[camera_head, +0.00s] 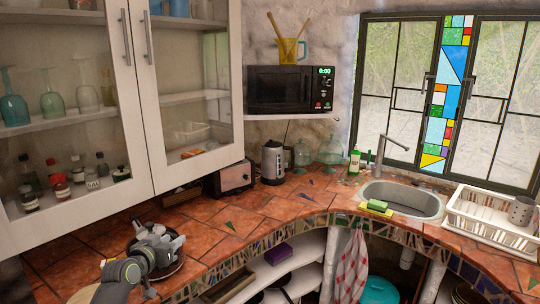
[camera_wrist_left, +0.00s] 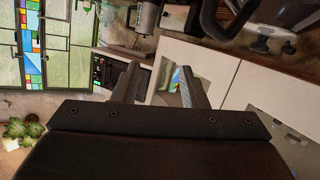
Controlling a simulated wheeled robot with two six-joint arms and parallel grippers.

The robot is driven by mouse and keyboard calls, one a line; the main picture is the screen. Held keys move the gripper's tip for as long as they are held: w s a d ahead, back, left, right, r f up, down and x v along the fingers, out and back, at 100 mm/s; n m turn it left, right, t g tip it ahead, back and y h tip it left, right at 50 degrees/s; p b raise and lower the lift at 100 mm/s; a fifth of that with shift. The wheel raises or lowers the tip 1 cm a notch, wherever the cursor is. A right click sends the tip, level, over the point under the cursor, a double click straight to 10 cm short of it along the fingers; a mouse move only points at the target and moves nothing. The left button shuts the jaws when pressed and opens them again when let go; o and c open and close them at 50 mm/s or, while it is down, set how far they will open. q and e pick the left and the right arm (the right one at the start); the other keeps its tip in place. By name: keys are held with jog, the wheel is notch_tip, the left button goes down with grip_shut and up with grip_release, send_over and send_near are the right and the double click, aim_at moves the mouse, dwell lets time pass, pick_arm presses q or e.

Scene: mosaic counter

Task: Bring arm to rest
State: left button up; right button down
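My left arm comes in from the lower left of the head view. Its grey gripper (camera_head: 165,240) is over the left part of the tiled counter (camera_head: 215,222). In the left wrist view, the two dark fingers of the left gripper (camera_wrist_left: 158,70) stand apart with nothing between them. The fingertips are hard to make out in the head view. My right arm and gripper do not show.
A dark round item (camera_head: 172,267) lies under the left gripper, partly hidden. White glass-door cabinets (camera_head: 140,90) hang above the counter. A toaster (camera_head: 232,178) and kettle (camera_head: 273,160) stand farther back. The counter between gripper and sink (camera_head: 405,198) is mostly clear.

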pick_arm(q)
jog(key=w+a+r+m+t+y, duration=0.1)
jog(key=a+r+m+t+y, duration=0.1)
jog(key=a+r+t+y, duration=0.3)
jog(key=s+a+f+g+b, duration=0.1)
jog(key=s+f+g+b, duration=0.2)
jog(key=f, duration=1)
jog(key=s+a+f+g, duration=0.15)
jog(key=s+f, duration=0.25)
jog(key=f, duration=0.9)
jog(key=s+f+n+g+b, duration=0.1)
jog(key=s+f+g, duration=0.2)
jog(key=s+f, duration=0.55)
jog(key=s+f+n+g+b, duration=0.15)
jog(key=s+f, duration=0.45)
jog(key=f, duration=0.6)
jog(key=s+d+f+g+b, duration=0.1)
jog(key=s+f+g, duration=0.2)
jog(key=s+f, duration=0.5)
jog(key=s+d+f+g+b, duration=0.2)
jog(key=s+f, duration=0.7)
jog(key=s, duration=1.3)
jog(key=s+d+f+n+g+b, duration=0.1)
jog(key=s+f+g, duration=0.3)
jog(key=s+f, duration=0.4)
jog(key=s+d, duration=0.1)
jog(key=s, duration=0.6)
jog(key=shift+s+d+f+g, duration=0.15)
jog(key=shift+s+f+g, duration=0.1)
jog(key=shift+g, duration=0.05)
